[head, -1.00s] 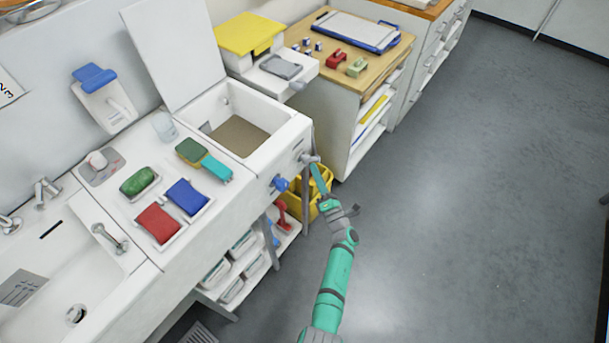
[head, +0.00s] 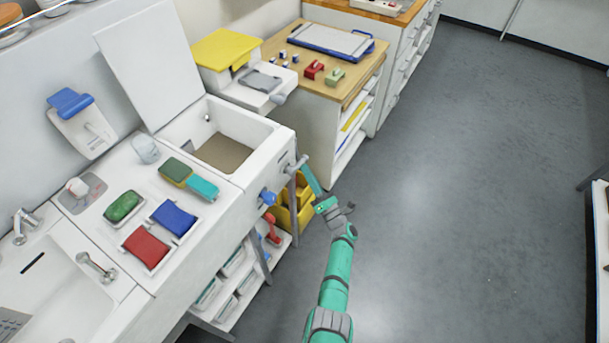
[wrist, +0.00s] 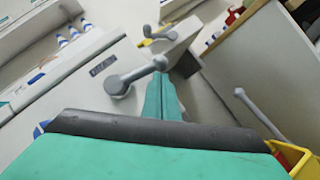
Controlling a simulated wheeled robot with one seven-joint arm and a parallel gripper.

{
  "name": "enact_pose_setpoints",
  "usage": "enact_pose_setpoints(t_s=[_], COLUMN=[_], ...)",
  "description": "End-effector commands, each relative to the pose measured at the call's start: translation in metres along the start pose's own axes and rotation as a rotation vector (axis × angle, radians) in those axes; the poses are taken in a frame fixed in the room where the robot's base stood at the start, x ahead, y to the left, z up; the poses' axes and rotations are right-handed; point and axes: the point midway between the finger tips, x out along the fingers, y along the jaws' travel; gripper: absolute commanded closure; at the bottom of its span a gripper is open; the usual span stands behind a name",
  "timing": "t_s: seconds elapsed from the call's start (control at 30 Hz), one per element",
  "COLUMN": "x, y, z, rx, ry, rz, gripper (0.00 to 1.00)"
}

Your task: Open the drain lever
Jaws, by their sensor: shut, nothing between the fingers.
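The drain lever (head: 298,164) is a grey handle on the front face of the white basin unit with the brown-bottomed tub. In the wrist view the lever (wrist: 137,76) runs from a round hub up and right to a ball end, beside a small dark label. My gripper (head: 306,168) has teal fingers pressed together, with nothing between them. In the wrist view its fingertips (wrist: 161,78) are right at the ball end, below it in the picture. They touch it or nearly touch; I cannot tell which.
A blue knob (head: 267,198) sits left of the lever on the same front. A yellow bin (head: 292,218) stands below, beside the unit's leg. Another grey handle (wrist: 160,36) is on the neighbouring unit. Open grey floor (head: 450,200) lies to the right.

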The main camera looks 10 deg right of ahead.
Motion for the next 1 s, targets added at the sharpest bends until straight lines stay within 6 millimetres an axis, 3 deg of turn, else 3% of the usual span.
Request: enact_pose_setpoints(t_s=[0.73, 0.87, 1.0], x=[0.003, -0.007, -0.032], y=[0.001, 0.001, 0.0], z=[0.007, 0.007, 0.005], rx=[-0.003, -0.003, -0.002], ry=[-0.006, -0.006, -0.004], rz=[0.002, 0.001, -0.002], gripper=[1.0, 1.0, 1.0])
